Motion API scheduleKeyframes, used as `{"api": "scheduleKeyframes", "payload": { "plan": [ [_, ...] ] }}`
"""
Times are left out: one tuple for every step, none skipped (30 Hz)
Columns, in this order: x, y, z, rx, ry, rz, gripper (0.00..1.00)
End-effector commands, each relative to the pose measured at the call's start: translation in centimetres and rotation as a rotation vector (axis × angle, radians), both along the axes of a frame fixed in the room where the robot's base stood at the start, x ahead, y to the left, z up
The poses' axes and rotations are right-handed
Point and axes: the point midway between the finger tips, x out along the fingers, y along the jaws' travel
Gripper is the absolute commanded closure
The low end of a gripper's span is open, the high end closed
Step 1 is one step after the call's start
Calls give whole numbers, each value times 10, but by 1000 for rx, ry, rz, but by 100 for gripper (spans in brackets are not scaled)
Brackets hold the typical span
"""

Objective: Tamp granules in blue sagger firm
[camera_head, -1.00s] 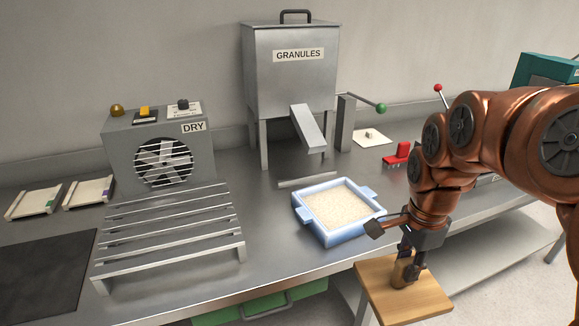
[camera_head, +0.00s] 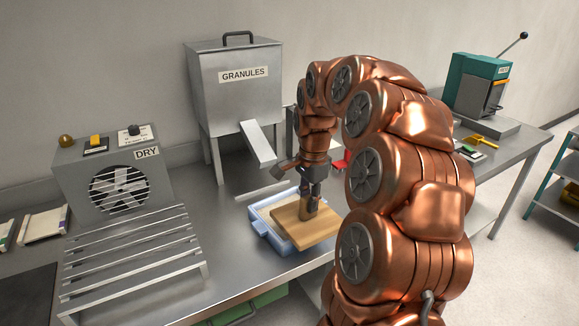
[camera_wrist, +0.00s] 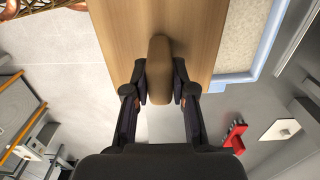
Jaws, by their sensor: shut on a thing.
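The blue sagger (camera_head: 263,231) stands on the steel bench below the hopper chute, with pale granules (camera_head: 268,207) inside. The granules also show in the wrist view (camera_wrist: 240,35), beside the sagger's blue rim (camera_wrist: 262,55). My gripper (camera_head: 311,197) is shut on the upright handle of a wooden tamper (camera_head: 305,232), whose flat square board covers much of the sagger and overhangs its front right side. In the wrist view the handle (camera_wrist: 159,75) sits between both fingers. The board hides part of the granules; whether it touches them I cannot tell.
The grey GRANULES hopper (camera_head: 236,90) stands behind the sagger. The DRY fan box (camera_head: 113,180) and slatted rack (camera_head: 140,255) are at left. A red part (camera_wrist: 234,137) lies on the bench nearby. A teal press (camera_head: 482,88) stands at far right.

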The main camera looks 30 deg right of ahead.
Motion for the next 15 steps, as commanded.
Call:
{"api": "scheduleKeyframes", "payload": {
  "plan": [
    [13, -3, 6, -1, 2, 5, 100],
    [20, -5, 8, -3, 0, 7, 100],
    [29, -7, 8, -3, 2, 12, 100],
    [36, -8, 8, -4, 5, 16, 100],
    [42, -10, 9, -5, 6, 19, 100],
    [51, -12, 10, -7, 3, 24, 100],
    [58, -13, 10, -8, 4, 27, 100],
    [64, -14, 9, -9, 6, 30, 100],
    [71, -15, 9, -10, 8, 34, 100],
    [77, -16, 9, -12, 7, 37, 100],
    [82, -17, 9, -14, 6, 40, 100],
    [88, -18, 9, -16, 6, 44, 100],
    [92, -18, 8, -17, 8, 47, 100],
    [96, -19, 7, -18, 9, 50, 100],
    [100, -19, 6, -19, 9, 52, 100]
  ]
}}
